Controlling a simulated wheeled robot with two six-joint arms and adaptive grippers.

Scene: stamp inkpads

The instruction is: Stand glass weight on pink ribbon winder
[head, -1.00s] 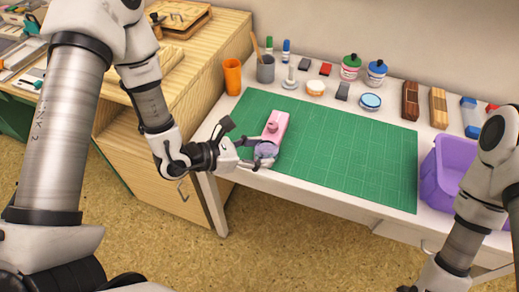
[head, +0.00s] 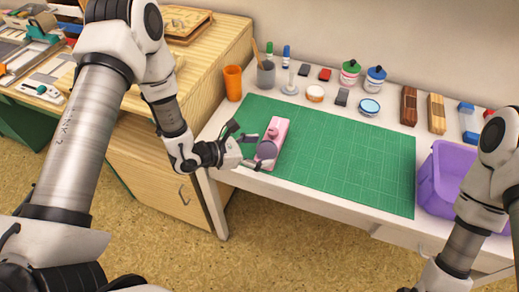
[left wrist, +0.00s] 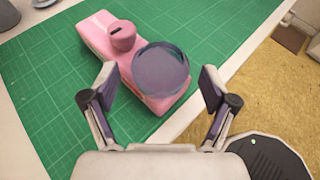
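The pink ribbon winder (head: 279,127) lies on the green cutting mat, with a round pink knob near its middle. The glass weight (head: 266,151), a clear purplish-grey disc, sits on the winder's near end, beside the knob. In the left wrist view the glass weight (left wrist: 160,68) covers part of the pink ribbon winder (left wrist: 97,32) and looks flat on it. My left gripper (head: 247,150) is open just to the left of the weight. In the left wrist view its fingers (left wrist: 158,92) are spread wide, clear of the glass. My right gripper is out of view; only its arm shows.
The green mat (head: 345,165) is mostly clear. An orange cup (head: 233,82), a grey pen pot (head: 266,74), inkpads, jars and wooden blocks line the back of the table. A purple bin (head: 445,185) stands at the right. A wooden cabinet (head: 150,165) is at the left.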

